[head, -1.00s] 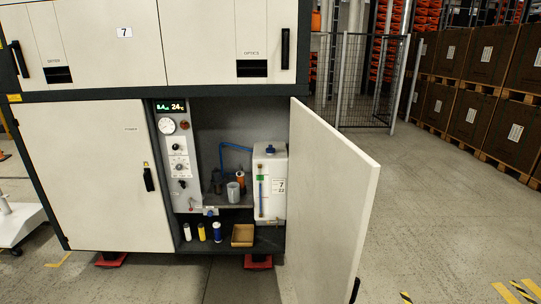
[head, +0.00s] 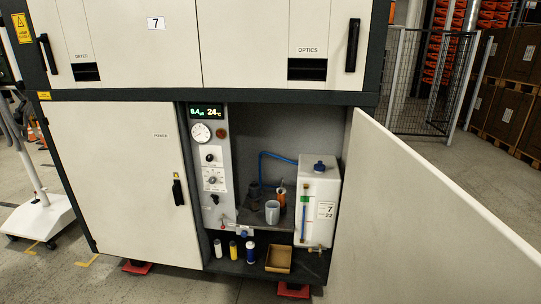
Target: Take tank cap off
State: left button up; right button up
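The white tank (head: 317,206) stands at the right inside the open cabinet bay. Its dark blue cap (head: 319,166) sits on top of the tank. A blue level tube (head: 303,216) runs down the tank's front, and a label with 7 and 22 is on its face. Neither of my grippers shows in the head view.
The open cabinet door (head: 430,215) swings out to the right of the bay. A grey cup (head: 272,211) stands on the shelf left of the tank. Several small bottles (head: 233,250) and a brown tray (head: 279,260) are on the bay floor. A control panel (head: 211,165) is at left.

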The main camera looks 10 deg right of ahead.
aim_at(319, 167)
jog(key=u, duration=0.25)
jog(key=i, duration=1.5)
jog(key=z, duration=0.55)
jog(key=i, duration=1.2)
jog(key=z, duration=0.45)
